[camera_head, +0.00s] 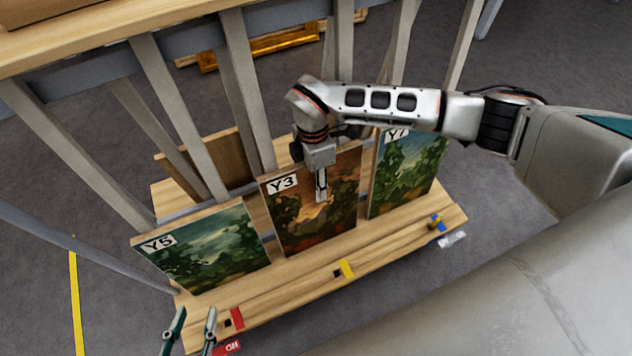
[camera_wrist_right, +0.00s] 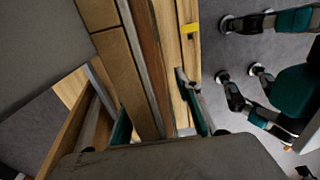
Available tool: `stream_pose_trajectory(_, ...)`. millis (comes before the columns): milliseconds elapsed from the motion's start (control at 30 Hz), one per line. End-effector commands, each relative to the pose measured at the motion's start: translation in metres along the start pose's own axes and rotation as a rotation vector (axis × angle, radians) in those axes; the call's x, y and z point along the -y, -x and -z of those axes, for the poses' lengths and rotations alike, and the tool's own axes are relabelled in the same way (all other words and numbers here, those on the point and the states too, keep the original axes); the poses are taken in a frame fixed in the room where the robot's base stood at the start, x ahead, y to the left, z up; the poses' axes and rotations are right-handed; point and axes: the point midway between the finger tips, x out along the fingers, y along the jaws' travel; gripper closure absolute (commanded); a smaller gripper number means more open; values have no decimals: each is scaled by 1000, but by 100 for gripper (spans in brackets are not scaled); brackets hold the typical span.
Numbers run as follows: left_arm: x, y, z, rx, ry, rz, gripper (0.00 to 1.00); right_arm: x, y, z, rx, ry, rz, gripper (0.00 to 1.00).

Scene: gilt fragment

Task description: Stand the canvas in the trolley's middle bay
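The trolley (camera_head: 300,302) is a light wood base with upright grey posts. The canvas marked Y3 (camera_head: 288,228), with orange and dark foliage, stands in its middle bay, between the canvas marked Y5 (camera_head: 190,258) at left and the canvas marked Y7 (camera_head: 408,172) at right. My right gripper (camera_head: 320,188) is over the top edge of Y3, one finger in front of the painted face. In the right wrist view its teal fingers (camera_wrist_right: 158,115) are apart, with a gap beside the front finger; contact is unclear. My left gripper (camera_head: 192,330) is open and empty near the trolley's front left corner.
Red (camera_head: 237,318), yellow (camera_head: 345,268) and blue (camera_head: 437,223) markers sit along the trolley's front ledge. A brown panel (camera_head: 222,160) stands behind the posts. A gilt frame (camera_head: 270,45) lies further back. Grey floor is clear at left.

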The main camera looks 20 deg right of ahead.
Motion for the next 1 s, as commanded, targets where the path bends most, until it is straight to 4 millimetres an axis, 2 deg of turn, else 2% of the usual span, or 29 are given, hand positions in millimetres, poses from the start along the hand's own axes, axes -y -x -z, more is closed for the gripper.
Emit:
stream_pose_trajectory(167,0,1,0,0,-6,-2,67,0,0,0,0,0,1,67)
stream_pose_trajectory(233,3,0,7,-13,-1,5,67,0,-1,0,1,0,1,67)
stream_pose_trajectory(367,3,-1,7,-14,1,6,67,0,8,0,1,0,-1,67)
stream_pose_trajectory(467,3,-1,7,-13,1,5,67,-1,22,0,1,1,-3,67)
stream_pose_trajectory(800,2,-1,6,-12,1,4,67,-1,90,0,1,0,-2,67)
stream_pose_trajectory(1000,2,-1,6,-11,1,4,67,0,114,0,1,1,-1,67)
